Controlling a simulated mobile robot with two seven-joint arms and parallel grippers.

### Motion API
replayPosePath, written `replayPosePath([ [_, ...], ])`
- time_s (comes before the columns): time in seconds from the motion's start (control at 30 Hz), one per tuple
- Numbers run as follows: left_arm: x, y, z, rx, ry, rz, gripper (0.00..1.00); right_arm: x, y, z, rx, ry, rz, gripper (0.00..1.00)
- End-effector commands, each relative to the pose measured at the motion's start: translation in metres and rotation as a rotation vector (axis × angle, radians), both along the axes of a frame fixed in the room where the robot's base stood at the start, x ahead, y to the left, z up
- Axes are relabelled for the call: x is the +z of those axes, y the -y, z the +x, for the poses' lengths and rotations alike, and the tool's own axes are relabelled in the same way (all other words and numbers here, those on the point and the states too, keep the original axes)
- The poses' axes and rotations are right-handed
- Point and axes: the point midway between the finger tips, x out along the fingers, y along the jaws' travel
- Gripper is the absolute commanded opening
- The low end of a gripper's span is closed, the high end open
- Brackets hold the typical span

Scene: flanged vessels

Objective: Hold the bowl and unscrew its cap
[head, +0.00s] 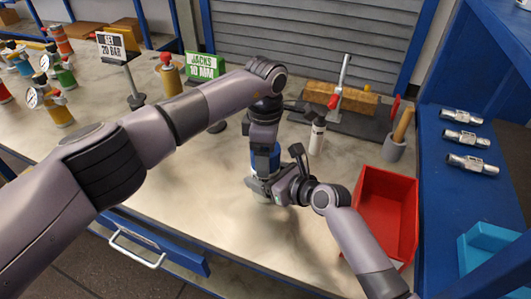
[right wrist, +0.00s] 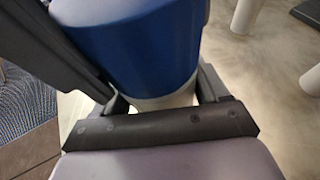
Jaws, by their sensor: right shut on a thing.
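A blue cap (right wrist: 135,45) sits on top of a white bowl (right wrist: 165,102) in the right wrist view. In the head view, the blue cap (head: 254,156) shows only in part behind my left gripper (head: 264,161). My left gripper points down over the cap; its fingertips are hidden, so I cannot tell whether it grips. The bowl is mostly covered by my right gripper.
A red bin (head: 388,212) stands to the right of my right arm. A white cylinder (head: 317,138), a grey cup (head: 394,149) and a stand with a wooden block (head: 340,97) are behind. Several gauged vessels (head: 55,105) stand at left. The bench front is clear.

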Motion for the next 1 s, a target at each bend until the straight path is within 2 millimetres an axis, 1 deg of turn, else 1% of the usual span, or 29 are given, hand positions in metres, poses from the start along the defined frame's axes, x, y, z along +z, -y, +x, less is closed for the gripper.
replayPosePath([
  [0.1, 0.001, 0.000, 0.001, 0.054, 0.003, 0.000, 0.36, 0.000, -0.001, -0.001, 0.003, 0.000, 0.000, 0.00],
  [0.37, 0.001, 0.000, 0.001, 0.060, 0.003, 0.000, 0.36, 0.000, -0.001, -0.001, 0.003, 0.000, 0.000, 0.00],
  [0.4, 0.001, 0.000, 0.001, 0.059, 0.003, 0.000, 0.82, 0.000, -0.001, -0.001, 0.003, 0.000, 0.000, 0.00],
  [0.43, 0.001, 0.000, 0.001, 0.059, 0.003, 0.000, 0.92, 0.000, -0.001, -0.001, 0.003, 0.000, 0.000, 0.00],
  [0.47, 0.001, 0.000, 0.001, 0.059, 0.003, 0.000, 0.98, 0.000, -0.001, -0.001, 0.003, 0.000, 0.000, 0.00],
  [0.67, 0.001, 0.000, 0.000, 0.056, -0.001, -0.001, 0.98, 0.000, 0.000, 0.000, 0.001, 0.000, 0.000, 0.00],
  [0.77, 0.004, 0.001, -0.001, 0.055, -0.001, -0.002, 0.98, 0.000, 0.000, 0.000, -0.001, 0.000, 0.000, 0.00],
  [0.87, 0.013, 0.001, -0.001, 0.055, -0.001, -0.002, 0.98, 0.000, 0.000, 0.000, -0.001, 0.000, 0.000, 0.00],
  [1.0, 0.032, 0.000, 0.000, 0.055, 0.002, -0.001, 0.98, 0.000, 0.000, 0.000, -0.001, 0.000, -0.001, 0.00],
])
